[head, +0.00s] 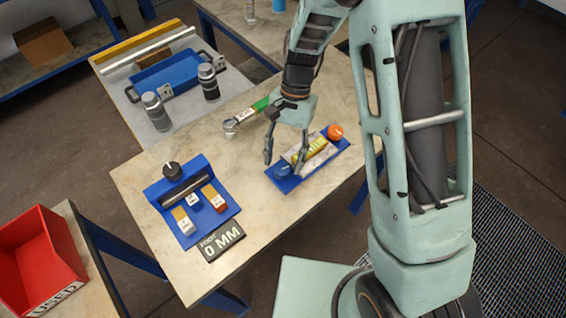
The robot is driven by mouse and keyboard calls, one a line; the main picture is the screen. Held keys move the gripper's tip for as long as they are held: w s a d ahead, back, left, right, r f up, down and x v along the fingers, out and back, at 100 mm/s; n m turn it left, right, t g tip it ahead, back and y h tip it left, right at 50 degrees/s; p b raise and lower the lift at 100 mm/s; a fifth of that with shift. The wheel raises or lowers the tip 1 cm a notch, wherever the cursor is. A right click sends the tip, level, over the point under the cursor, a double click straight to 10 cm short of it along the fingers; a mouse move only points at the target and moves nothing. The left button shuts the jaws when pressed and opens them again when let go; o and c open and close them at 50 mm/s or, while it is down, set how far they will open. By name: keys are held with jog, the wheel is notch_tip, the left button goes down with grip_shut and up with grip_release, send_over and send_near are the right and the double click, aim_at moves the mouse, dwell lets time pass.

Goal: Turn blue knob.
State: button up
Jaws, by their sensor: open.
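The blue knob (282,171) sits at the left end of a blue panel (299,184) on the table. An orange knob (335,131) is at the panel's other end, with a yellow-green marked strip (312,150) between them. My gripper (284,166) points down over the panel, its fingers apart, one to the left of the blue knob and one to its right. The fingers appear close to the knob; whether they touch it cannot be told from this view.
A blue fixture (210,228) with a black knob (172,171) stands on the left, by a "0 MM" plate (221,241). A green-handled tool (245,115) lies behind. Two flasks (157,112) and a blue tray (166,74) are at the back left. A red bin (40,262) stands front left.

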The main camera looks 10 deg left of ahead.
jog(key=v, duration=1)
jog(key=shift+d, duration=0.1)
